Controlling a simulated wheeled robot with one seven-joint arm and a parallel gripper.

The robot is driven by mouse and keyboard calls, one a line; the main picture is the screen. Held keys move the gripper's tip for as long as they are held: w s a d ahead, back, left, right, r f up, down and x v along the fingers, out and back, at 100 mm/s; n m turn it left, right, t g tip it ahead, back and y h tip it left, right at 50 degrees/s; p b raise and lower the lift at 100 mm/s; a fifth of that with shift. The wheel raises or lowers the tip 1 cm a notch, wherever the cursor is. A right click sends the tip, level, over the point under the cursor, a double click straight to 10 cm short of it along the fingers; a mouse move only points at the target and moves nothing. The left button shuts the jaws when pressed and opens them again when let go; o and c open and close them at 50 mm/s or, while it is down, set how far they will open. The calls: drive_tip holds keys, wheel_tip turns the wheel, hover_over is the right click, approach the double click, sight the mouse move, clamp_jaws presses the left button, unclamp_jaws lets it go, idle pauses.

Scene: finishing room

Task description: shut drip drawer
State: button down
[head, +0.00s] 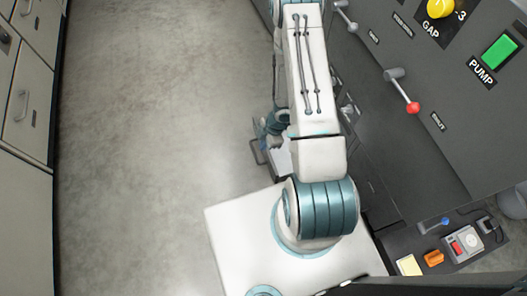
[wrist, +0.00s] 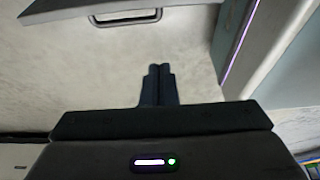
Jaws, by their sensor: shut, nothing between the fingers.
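The dark grey machine (head: 440,150) fills the right, with a yellow gap knob (head: 440,8), a green pump button (head: 500,50) and a red-tipped lever (head: 413,107). An orange block (head: 433,258) lies at lower right. Cabinets (head: 28,100) line the left; open floor (head: 150,130) lies between.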

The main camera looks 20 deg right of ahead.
drive_tip(key=b, duration=0.6)
hover_over(266, 162)
drive_tip(key=a, duration=0.4)
wheel_tip(266, 162, down, 10)
drive_tip(key=d, duration=0.2)
drive_tip(key=shift+w+d+r, duration=0.15)
drive_tip(key=shift+d, duration=0.2)
drive_tip(key=shift+d+r, duration=0.1)
drive_tip(key=shift+d, duration=0.6)
